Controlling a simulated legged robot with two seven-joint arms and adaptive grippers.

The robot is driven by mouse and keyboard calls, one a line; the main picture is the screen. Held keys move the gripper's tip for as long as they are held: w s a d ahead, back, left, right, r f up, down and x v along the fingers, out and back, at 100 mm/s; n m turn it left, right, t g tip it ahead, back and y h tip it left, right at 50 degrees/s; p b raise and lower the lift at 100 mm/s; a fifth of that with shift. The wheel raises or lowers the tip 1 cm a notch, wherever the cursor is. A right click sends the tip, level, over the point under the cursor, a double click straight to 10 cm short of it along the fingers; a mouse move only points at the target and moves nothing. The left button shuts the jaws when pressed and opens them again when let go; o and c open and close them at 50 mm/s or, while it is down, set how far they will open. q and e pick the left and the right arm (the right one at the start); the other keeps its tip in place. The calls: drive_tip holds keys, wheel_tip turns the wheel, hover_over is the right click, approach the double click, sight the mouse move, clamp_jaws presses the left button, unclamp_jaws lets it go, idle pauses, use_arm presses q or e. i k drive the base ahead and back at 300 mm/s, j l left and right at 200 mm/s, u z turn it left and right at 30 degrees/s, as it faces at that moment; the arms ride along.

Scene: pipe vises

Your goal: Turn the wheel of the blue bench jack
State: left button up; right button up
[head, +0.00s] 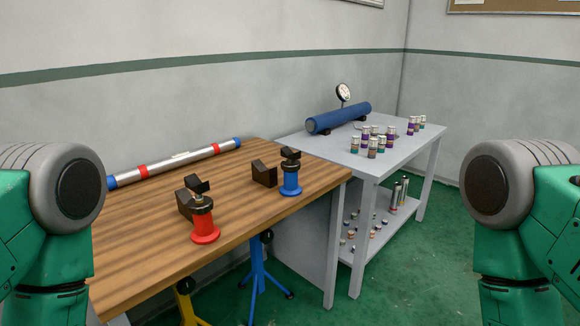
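The blue bench jack (291,183) stands upright near the right end of the wooden bench, with a flared blue lower part and a dark clamp head on top. A black angled block (264,174) sits just left of it. No separate wheel can be made out at this size; the round blue flange at its foot is the only wheel-like part. Only rounded grey joints and green links of my two arms show, at the left and right edges. Neither gripper is in view, and nothing of mine touches the jack.
A similar red jack (205,222) stands nearer on the wooden bench (150,255). A silver pipe (180,161) with red bands lies along the back. The grey table (335,150) to the right holds a blue cylinder (338,117) and several small cans. Blue and yellow stands are below the bench.

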sight(296, 166)
drive_tip(key=u, duration=0.45)
drive_tip(key=i+l+u, duration=0.25)
drive_tip(key=l+u, duration=0.25)
drive_tip(key=l, duration=0.2)
drive_tip(key=i+l+u, duration=0.2)
drive_tip(key=l, duration=0.2)
drive_tip(key=l+u, duration=0.25)
drive_tip(key=l, duration=0.15)
